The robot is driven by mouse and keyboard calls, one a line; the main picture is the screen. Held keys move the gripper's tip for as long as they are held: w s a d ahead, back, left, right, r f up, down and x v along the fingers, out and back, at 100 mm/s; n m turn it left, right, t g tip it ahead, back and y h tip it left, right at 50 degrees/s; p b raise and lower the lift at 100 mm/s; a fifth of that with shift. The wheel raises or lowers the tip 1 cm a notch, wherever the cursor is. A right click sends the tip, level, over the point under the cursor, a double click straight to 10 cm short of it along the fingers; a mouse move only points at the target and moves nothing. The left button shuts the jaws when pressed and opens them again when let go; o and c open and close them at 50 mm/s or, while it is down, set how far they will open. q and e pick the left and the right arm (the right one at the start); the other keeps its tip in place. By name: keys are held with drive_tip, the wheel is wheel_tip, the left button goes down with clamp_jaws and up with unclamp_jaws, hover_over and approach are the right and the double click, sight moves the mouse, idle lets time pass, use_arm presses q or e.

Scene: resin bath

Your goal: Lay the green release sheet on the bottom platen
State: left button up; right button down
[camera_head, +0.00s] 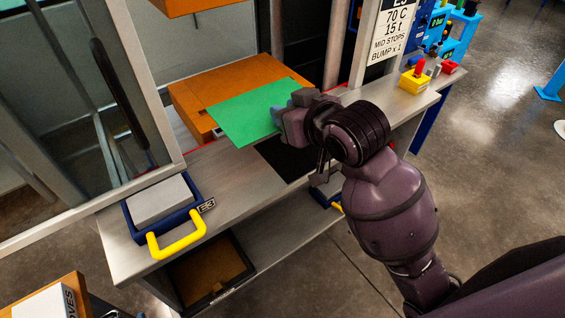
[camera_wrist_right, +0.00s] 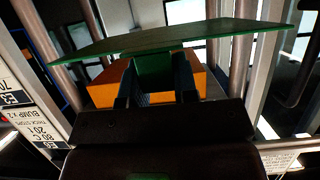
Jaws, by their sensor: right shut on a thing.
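The green release sheet (camera_head: 244,112) is flat and roughly level, over the front right part of the orange bottom platen (camera_head: 194,97) in the head view. It juts past the platen's front edge; I cannot tell whether they touch. My right gripper (camera_head: 284,113) is shut on the sheet's near right side. In the right wrist view, the fingers (camera_wrist_right: 154,82) close on a green tab below the wide sheet (camera_wrist_right: 170,38). An orange block (camera_wrist_right: 104,88) shows behind the fingers there. My left gripper is in neither view.
The orange upper platen (camera_head: 190,6) hangs above the opening. A blue tray with a grey block (camera_head: 160,200) and yellow handle (camera_head: 178,238) sits on the bench's left. A dark patch (camera_head: 280,160) lies below the sheet. Small yellow and red items (camera_head: 415,80) stand on the right.

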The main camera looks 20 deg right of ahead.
sight(286, 177)
wheel_tip(286, 177, down, 15)
drive_tip(key=shift+w+f, duration=0.1)
idle(0.4)
drive_tip(key=c, duration=0.9)
unclamp_jaws()
